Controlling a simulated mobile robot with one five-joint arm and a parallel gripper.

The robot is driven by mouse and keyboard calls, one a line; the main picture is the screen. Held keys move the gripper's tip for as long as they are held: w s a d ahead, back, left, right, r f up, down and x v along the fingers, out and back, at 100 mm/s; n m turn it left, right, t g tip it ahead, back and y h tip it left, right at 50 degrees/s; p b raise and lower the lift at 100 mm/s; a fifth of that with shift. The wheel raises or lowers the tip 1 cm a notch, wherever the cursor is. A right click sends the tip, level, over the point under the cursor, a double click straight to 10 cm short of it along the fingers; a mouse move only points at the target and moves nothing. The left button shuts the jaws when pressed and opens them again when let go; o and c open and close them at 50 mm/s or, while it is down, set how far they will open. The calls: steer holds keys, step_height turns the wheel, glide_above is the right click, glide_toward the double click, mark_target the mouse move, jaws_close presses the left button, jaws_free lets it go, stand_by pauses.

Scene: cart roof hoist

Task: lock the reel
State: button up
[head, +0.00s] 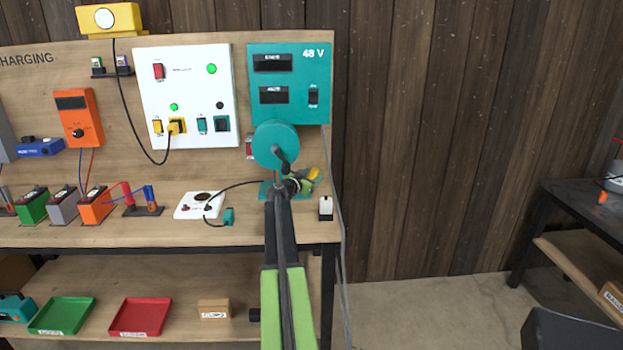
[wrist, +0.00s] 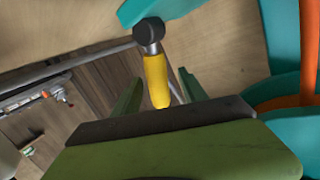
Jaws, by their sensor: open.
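The reel (head: 275,144) is a teal drum at the right end of the bench, with a dark crank in front of it. In the wrist view, teal parts with an orange band (wrist: 290,98) show at the right edge. A yellow lever (wrist: 156,80) with a dark round pivot stands in the middle of the wrist view. It seems to be the yellow piece (head: 315,173) right of the reel's foot. My gripper (wrist: 160,84) is open, its green fingers one on each side of the lever, with gaps visible. My arm hides part of the reel's stand.
A teal 48 V panel (head: 290,82) and a white switch panel (head: 187,98) are on the backboard. A white pad (head: 200,205) with a cable lies left of my arm. A small white-topped block (head: 326,207) stands at the bench's right edge.

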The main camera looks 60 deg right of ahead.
steer(key=a+r+p, duration=0.1)
steer(key=a, duration=0.7)
steer(key=shift+w, duration=0.2)
